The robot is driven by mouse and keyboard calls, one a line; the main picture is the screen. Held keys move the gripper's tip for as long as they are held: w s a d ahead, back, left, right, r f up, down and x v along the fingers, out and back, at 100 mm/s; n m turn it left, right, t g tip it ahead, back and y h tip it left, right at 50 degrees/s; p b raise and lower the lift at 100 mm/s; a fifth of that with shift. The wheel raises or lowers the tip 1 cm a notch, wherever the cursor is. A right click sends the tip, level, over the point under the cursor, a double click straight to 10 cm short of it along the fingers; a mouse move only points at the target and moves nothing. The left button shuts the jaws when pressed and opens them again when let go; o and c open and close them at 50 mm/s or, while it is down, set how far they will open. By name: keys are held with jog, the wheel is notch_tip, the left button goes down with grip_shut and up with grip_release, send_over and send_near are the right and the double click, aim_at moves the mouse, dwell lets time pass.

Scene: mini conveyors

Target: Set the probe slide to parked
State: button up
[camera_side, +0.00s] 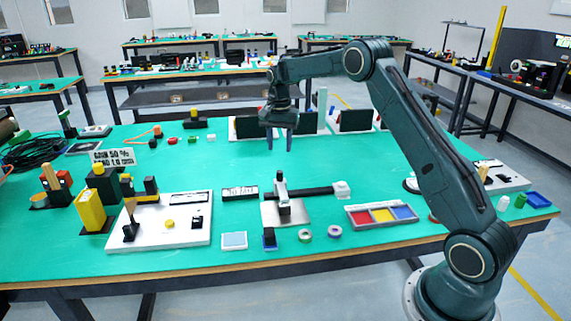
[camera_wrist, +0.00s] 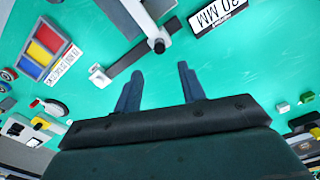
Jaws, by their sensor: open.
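The probe slide appears to be the unit at mid table. It has a dark rail (camera_side: 312,191), a grey plate (camera_side: 296,216) and an upright post (camera_side: 282,190) with a grey arm. A white block (camera_side: 342,189) sits at the rail's right end. In the wrist view, the rail (camera_wrist: 128,58), the post's dark round top (camera_wrist: 158,45) and the white block (camera_wrist: 99,77) show ahead of the fingers. I cannot read a parked mark. My gripper (camera_side: 279,142) is open and empty, above the table behind the unit; its fingers (camera_wrist: 158,86) touch nothing.
A black-and-white label plate (camera_side: 240,193) lies left of the post. A tray with red, yellow and blue sections (camera_side: 382,215) lies to the right. A white panel with a lever (camera_side: 160,220) stands left. Dark upright panels (camera_side: 305,123) stand behind. Green table between is clear.

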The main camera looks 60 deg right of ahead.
aim_at(280, 171)
notch_tip(280, 171, down, 10)
jog(key=shift+f, duration=0.2)
dwell(0.3)
jog(key=shift+c, duration=0.4)
grip_shut()
